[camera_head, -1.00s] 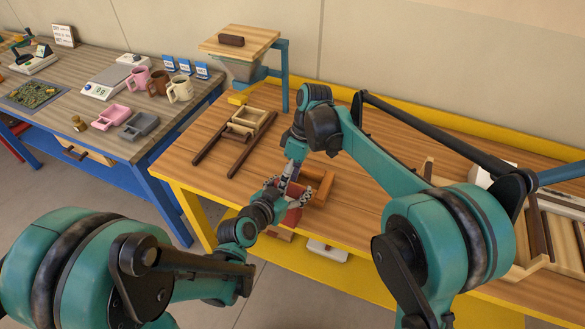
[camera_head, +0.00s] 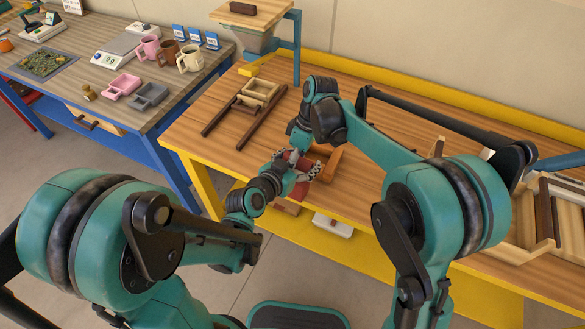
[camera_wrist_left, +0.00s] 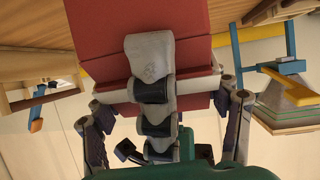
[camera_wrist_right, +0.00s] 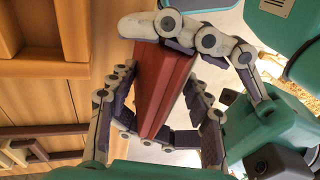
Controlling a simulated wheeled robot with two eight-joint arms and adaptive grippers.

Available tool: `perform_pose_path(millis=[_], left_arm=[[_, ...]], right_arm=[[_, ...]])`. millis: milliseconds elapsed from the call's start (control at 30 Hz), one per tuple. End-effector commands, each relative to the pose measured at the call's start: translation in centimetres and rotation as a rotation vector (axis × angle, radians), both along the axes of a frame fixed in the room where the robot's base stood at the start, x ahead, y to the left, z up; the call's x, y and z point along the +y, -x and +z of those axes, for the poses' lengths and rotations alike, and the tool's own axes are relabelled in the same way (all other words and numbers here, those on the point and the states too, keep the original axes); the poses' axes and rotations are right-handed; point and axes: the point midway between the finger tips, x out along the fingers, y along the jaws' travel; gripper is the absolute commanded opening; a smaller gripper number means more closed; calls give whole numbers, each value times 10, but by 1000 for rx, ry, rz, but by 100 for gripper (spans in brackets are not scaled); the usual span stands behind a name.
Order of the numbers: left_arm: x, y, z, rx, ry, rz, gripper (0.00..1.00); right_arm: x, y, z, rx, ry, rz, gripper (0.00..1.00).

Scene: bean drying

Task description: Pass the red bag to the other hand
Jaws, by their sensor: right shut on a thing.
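The red bag (camera_head: 302,188) is a small block between my two grippers, by the front edge of the wooden table. My right gripper (camera_wrist_right: 155,125) is shut on the red bag (camera_wrist_right: 163,88), with fingers along both sides of it. My left gripper (camera_head: 295,164) is right at the bag from the left. In the left wrist view its middle finger lies across the red bag (camera_wrist_left: 100,35) and its other fingers stand at either side. A left finger also crosses the bag's end in the right wrist view. Whether the left fingers grip is unclear.
An orange-brown wooden block (camera_head: 327,163) lies on the table close behind the grippers. A wooden frame on dark rails (camera_head: 259,92) and a hopper stand (camera_head: 297,50) are farther back. Wooden trays (camera_head: 540,205) are at the right. Mugs (camera_head: 190,58) and scales stand on the blue-legged bench.

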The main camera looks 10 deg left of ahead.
Motion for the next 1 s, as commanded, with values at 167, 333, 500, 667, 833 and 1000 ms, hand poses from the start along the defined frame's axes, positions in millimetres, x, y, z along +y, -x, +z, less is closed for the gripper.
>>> perform_pose_path(millis=[167,333,500,667,833,1000], left_arm=[[0,0,0,0,0,0,95],[0,0,0,0,0,0,95],[2,5,2,1,0,0,95],[10,21,10,1,0,1,95],[21,43,20,2,-1,2,95],[30,62,29,1,0,2,95]], right_arm=[[0,0,0,-1,-1,0,2],[0,0,0,-1,-1,0,2],[0,0,0,0,-1,0,2],[0,0,0,0,-1,0,2],[0,0,0,0,-1,0,2],[0,0,0,0,-1,0,2]])
